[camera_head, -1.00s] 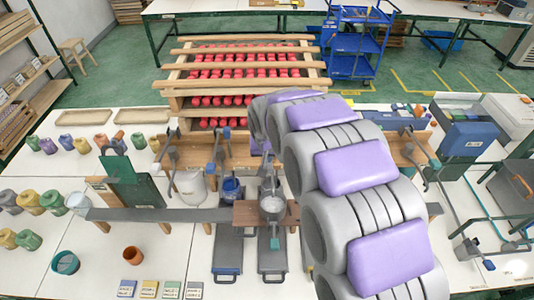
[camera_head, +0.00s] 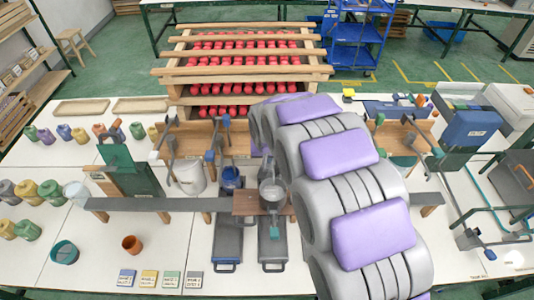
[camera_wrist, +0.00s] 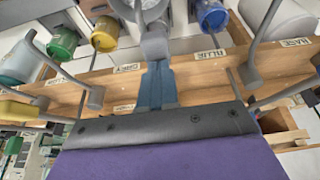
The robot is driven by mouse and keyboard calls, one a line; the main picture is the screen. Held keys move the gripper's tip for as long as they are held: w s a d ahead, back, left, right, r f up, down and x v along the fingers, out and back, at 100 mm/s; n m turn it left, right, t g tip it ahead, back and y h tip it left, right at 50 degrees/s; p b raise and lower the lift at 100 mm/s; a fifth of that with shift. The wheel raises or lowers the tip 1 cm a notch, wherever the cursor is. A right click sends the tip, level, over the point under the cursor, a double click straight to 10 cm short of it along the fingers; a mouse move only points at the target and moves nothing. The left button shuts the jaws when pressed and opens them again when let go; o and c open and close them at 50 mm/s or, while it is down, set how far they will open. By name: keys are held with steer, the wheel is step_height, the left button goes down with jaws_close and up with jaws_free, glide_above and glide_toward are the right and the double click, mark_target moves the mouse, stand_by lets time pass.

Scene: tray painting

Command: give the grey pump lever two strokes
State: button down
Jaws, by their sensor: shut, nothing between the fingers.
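My gripper (camera_wrist: 156,66) shows in the wrist view as blue fingers, shut and with nothing between them. A grey block on a grey bar (camera_wrist: 153,44) lies right at the fingertips. It looks like the grey pump lever, but I cannot tell whether the fingers touch it. The GREY label (camera_wrist: 128,68) is on the wooden rail just left of the fingers. In the head view my arm hides the fingertips and most of the lever. A grey pot (camera_head: 272,194) stands on a brown board in front of the rail.
A blue pot (camera_head: 230,180) and a white bucket (camera_head: 188,177) stand left of the grey pot. Other levers rise along the wooden rail (camera_wrist: 210,78) on both sides of my gripper.

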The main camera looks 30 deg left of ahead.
steer(key=shift+f+b, duration=0.3)
steer(key=shift+f, duration=1)
step_height(320, 180, up, 10)
steer(key=p, duration=0.2)
steer(key=shift+r, duration=0.15)
